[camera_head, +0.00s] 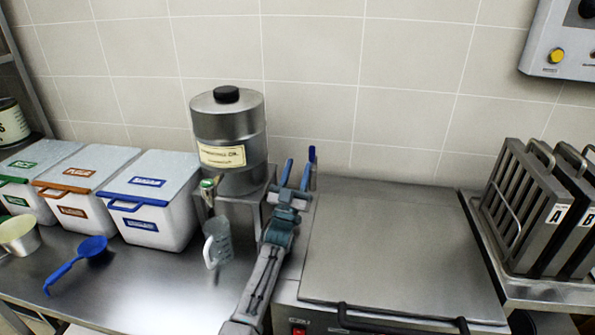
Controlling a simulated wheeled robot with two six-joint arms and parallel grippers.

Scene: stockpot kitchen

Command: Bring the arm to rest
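My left arm comes in from the bottom and reaches up between the oil drum and the flat metal lid. My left gripper (297,172) is at its end, with two blue-tipped fingers pointing up toward the wall. The fingers stand apart and nothing shows between them. Another upright blue-tipped piece (312,154) shows just behind the right finger; I cannot tell what it belongs to. My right gripper is not in view.
A steel oil drum (228,128) stands on a metal stand left of the gripper, with a clear jug (217,243) below its tap. Lidded bins (158,222) and a blue scoop (91,246) are left. The metal lid (390,250) is bare. Baskets (525,205) stand right.

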